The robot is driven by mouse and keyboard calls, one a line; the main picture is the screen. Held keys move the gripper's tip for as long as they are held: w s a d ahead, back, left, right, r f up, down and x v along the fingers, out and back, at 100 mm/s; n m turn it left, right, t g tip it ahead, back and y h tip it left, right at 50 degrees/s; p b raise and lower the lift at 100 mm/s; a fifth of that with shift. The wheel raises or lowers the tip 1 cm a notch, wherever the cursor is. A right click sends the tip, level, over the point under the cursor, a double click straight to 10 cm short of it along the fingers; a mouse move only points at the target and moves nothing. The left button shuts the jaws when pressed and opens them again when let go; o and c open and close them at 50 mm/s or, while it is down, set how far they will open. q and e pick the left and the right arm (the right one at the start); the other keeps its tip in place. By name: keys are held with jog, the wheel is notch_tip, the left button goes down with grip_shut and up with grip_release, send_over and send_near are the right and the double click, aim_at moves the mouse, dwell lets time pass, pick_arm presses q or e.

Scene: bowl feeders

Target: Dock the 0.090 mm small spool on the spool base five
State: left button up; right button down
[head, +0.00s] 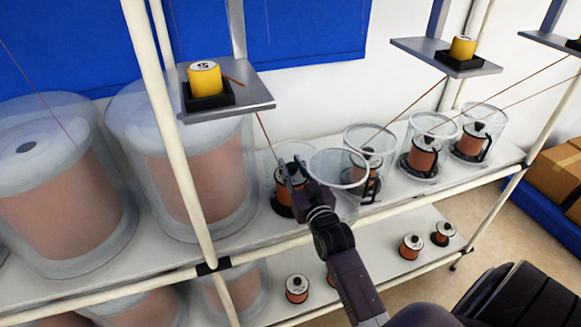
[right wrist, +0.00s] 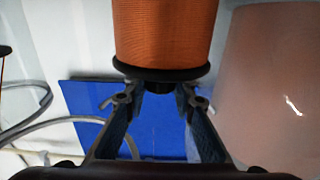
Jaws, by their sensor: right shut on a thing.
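My right gripper (head: 293,176) reaches over the upper shelf from the front and is shut on the top of a small copper-orange spool (head: 283,190) with black ends. The right wrist view shows the spool (right wrist: 165,32) closely, with the right gripper's fingers (right wrist: 158,92) meeting at the knob beyond its black flange. The spool is upright over a dark round base on the shelf; I cannot tell whether it rests fully on it. The base is mostly hidden and its number cannot be read. My left gripper is not in view.
A clear cylinder (head: 338,168) stands close right of the gripper. More small spools (head: 422,153) in clear cylinders stand farther right. Large covered spools (head: 178,150) stand at left. A white post (head: 172,130) and overhead platform (head: 245,93) are near. Small spools (head: 297,288) stand on the lower shelf.

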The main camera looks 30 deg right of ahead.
jog(key=shift+s+r, duration=0.1)
jog(key=shift+s, duration=0.1)
jog(key=shift+s+r, duration=0.15)
jog(key=shift+s, duration=0.05)
jog(key=c, duration=2)
grip_release()
jog(key=shift+s+a+f, duration=0.1)
jog(key=shift+s+f, duration=0.05)
jog(key=shift+f, duration=0.1)
jog(key=shift+c, duration=0.2)
jog(key=o, duration=0.4)
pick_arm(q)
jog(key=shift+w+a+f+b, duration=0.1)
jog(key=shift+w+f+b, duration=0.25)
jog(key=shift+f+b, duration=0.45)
pick_arm(e)
jog(key=shift+v, duration=5.95)
